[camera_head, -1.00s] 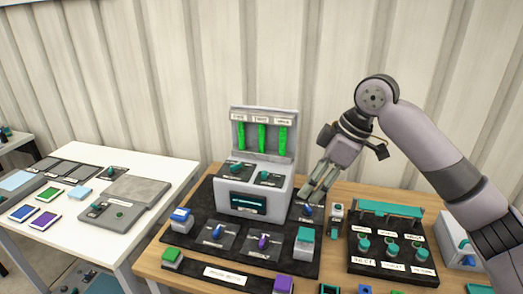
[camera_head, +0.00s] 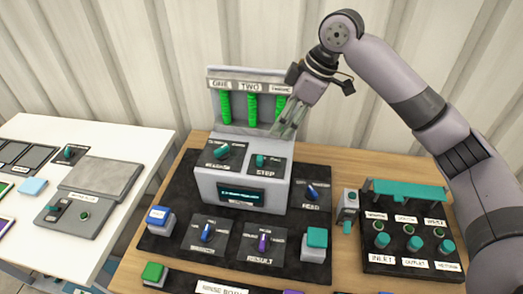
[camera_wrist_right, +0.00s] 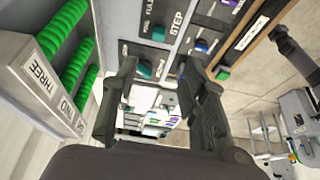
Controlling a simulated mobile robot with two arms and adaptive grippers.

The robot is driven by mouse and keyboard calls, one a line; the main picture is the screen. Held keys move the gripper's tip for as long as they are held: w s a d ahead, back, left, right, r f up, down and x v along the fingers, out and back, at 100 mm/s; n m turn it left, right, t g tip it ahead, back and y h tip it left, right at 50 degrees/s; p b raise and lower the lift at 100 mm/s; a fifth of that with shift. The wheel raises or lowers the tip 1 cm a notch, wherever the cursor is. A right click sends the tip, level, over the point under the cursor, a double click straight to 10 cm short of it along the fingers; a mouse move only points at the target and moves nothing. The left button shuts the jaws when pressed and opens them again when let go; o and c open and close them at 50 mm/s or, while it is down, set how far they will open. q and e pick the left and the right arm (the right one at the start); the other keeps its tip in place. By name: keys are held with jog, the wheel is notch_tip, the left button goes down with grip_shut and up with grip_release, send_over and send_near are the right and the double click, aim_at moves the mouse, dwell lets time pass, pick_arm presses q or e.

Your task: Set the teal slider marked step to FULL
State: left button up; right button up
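The teal slider marked STEP (camera_head: 261,161) sits on a dark plate on top of the grey console, on its right side. Its knob also shows near the top of the right wrist view (camera_wrist_right: 158,33), beside the STEP label. I cannot read its exact setting. My right gripper (camera_head: 285,133) is above and behind the console's right side, with its fingers pointing down. The right wrist view shows its two fingers (camera_wrist_right: 162,68) spread apart with nothing between them. The gripper is apart from the slider. My left gripper is not in view.
A second teal control (camera_head: 224,151) sits left of the slider. Green columns (camera_head: 252,108) stand behind them. A dark FEED plate (camera_head: 312,195) with a blue knob is to the right. A teal-topped rack (camera_head: 408,190) stands farther right. A white table (camera_head: 120,135) is at left.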

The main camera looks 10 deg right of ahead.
aim_at(260, 158)
jog(key=p+x, duration=0.2)
jog(key=x, duration=1)
jog(key=shift+w+a+f, duration=0.1)
jog(key=shift+w+f, duration=0.1)
jog(key=shift+f, duration=0.15)
jog(key=shift+w+a+f, duration=0.1)
jog(key=shift+f, duration=0.3)
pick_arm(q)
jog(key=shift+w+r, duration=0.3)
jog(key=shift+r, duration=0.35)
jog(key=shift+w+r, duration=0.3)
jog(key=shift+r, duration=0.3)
pick_arm(e)
jog(key=shift+c, duration=0.8)
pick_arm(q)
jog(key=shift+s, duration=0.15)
pick_arm(e)
grip_shut()
